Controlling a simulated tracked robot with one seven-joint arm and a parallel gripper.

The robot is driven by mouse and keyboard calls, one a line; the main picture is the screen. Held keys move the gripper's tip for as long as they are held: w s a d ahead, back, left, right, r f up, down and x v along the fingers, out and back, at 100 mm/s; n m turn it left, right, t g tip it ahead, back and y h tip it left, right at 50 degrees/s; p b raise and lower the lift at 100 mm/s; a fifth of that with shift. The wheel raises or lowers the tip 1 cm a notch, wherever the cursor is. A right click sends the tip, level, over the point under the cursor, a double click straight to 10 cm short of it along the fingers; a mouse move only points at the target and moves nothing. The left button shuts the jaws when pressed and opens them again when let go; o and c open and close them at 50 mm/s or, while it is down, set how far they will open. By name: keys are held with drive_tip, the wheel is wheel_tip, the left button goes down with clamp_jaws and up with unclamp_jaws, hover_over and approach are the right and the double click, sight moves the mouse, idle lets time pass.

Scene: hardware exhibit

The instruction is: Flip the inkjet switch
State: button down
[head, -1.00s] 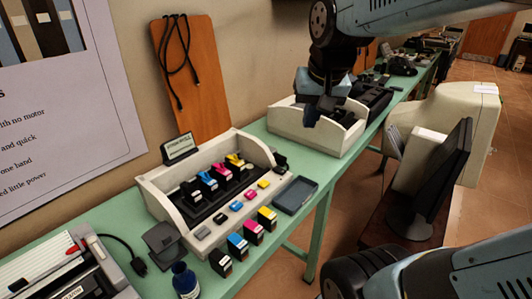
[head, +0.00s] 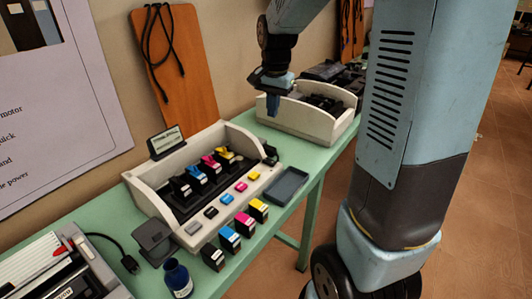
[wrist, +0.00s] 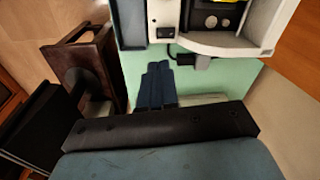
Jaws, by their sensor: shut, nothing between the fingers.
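The inkjet exhibit (head: 235,184) is a white open-topped case on the green bench in the head view. It holds black, cyan, magenta and yellow cartridges. In the wrist view part of its white case (wrist: 222,42) shows at the top. A small black rocker switch (wrist: 166,32) sits on that case near its edge; I cannot tell its position. My gripper (head: 272,108) hangs above the bench, beyond the case's right end in the head view. Its blue fingers (wrist: 155,82) are shut and empty, apart from the switch, below it in the wrist view.
A second white box (head: 312,122) with dark parts stands behind my gripper. A grey tray (head: 287,184) and loose cartridges (head: 243,222) lie at the case's front. A black cable (wrist: 188,59) runs close to the switch. Green bench top (wrist: 206,78) is bare around the fingers.

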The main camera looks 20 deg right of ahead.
drive_tip(key=m+g, duration=0.1)
drive_tip(key=m, duration=0.1)
hover_over(267, 159)
wheel_tip(267, 159, down, 6)
drive_tip(key=shift+s+r, duration=0.15)
drive_tip(key=shift+r, duration=0.05)
wheel_tip(267, 159, down, 14)
idle(0.6)
